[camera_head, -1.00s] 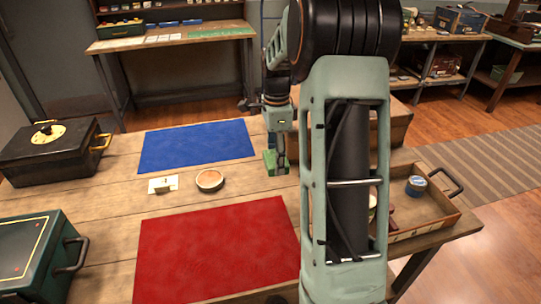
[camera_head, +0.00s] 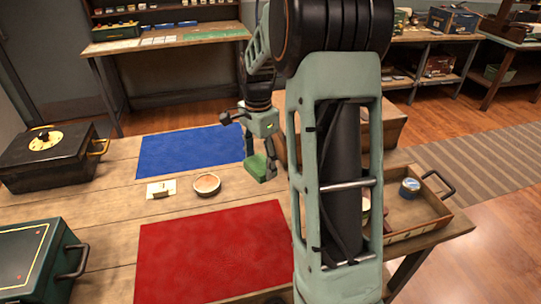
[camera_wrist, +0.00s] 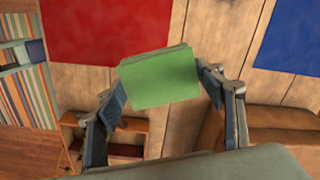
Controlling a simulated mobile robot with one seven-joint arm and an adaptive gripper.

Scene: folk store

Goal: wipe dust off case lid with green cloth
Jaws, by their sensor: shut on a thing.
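My gripper (camera_head: 264,162) is shut on the green cloth (camera_head: 258,171), a folded block-like pad. In the wrist view the cloth (camera_wrist: 160,78) sits between the two fingers, above the table. Two cases stand at the left of the table in the head view. One is a black case (camera_head: 45,157) with a round yellowish dial on its lid and a brass handle. The other is a dark green case (camera_head: 28,255) with a yellow line border on its lid, cut by the picture edge. I cannot make out dust on either lid.
A blue mat (camera_head: 190,149) and a red mat (camera_head: 215,250) lie on the table. Between them are a small round dish (camera_head: 207,184) and a card (camera_head: 161,189). An open wooden tray (camera_head: 440,222) holding a blue-topped tin (camera_head: 410,187) stands at the right. A brown box (camera_head: 392,127) is behind my arm.

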